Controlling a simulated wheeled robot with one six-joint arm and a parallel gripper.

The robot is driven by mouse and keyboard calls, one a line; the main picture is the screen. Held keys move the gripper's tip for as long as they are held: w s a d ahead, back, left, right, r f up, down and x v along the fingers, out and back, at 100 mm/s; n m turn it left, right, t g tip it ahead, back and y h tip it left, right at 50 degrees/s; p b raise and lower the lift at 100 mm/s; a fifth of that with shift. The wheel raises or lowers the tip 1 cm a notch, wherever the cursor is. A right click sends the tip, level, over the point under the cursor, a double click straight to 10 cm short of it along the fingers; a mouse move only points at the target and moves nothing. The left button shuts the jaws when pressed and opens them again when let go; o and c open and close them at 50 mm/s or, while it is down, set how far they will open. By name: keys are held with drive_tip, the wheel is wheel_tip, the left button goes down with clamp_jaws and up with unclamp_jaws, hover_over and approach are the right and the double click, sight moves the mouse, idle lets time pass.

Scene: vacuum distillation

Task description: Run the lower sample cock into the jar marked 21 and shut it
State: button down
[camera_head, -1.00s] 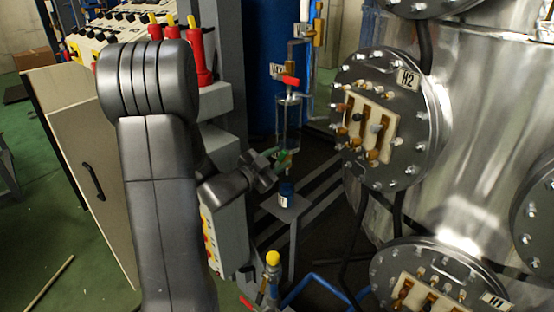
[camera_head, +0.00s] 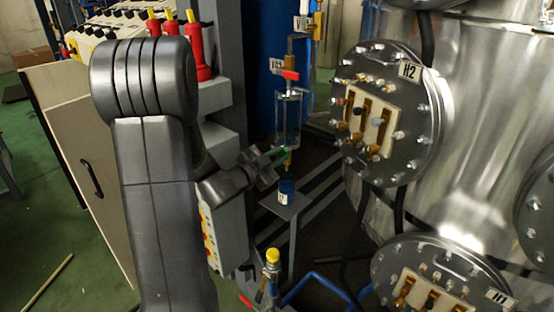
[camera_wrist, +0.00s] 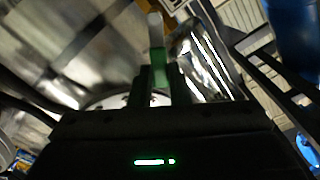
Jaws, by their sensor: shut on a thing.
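The lower sample cock (camera_head: 288,158) hangs under a clear glass receiver (camera_head: 289,115) on the vertical pipe. Its green handle (camera_head: 283,151) is at the tips of my gripper (camera_head: 277,155). The wrist view shows the green handle (camera_wrist: 158,66) between my two fingers, which are shut on it. The blue jar (camera_head: 286,188) with a white label stands upright just below the cock outlet, on a small grey stand (camera_head: 283,208). The label is too small to read surely. I cannot tell whether liquid is running.
A red-handled cock (camera_head: 290,75) is above the glass. The large steel vessel with flange H2 (camera_head: 410,120) stands close on the right. A grey cabinet (camera_head: 85,165) and a control panel are left. A yellow-capped fitting (camera_head: 272,256) rises in front of the stand.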

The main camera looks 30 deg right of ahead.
drive_tip(key=shift+s+d+f+m+b, duration=0.1)
drive_tip(key=shift+s+f+m+b, duration=0.5)
drive_tip(key=shift+m+b, duration=1.6)
drive_tip(key=shift+s+d+f+m+b, duration=0.2)
drive_tip(key=shift+f+m+b, duration=1.1)
drive_tip(key=shift+b, duration=1.65)
drive_tip(key=shift+s+d+f+m+b, duration=0.1)
drive_tip(key=shift+s+f+m+b, duration=0.35)
drive_tip(key=shift+m+b, duration=1.9)
drive_tip(key=shift+b, duration=0.3)
drive_tip(key=c, duration=1.4)
unclamp_jaws()
drive_tip(key=shift+o, duration=0.2)
drive_tip(key=p+v, duration=0.2)
drive_tip(key=v, duration=1.2)
drive_tip(key=shift+w+d, duration=0.1)
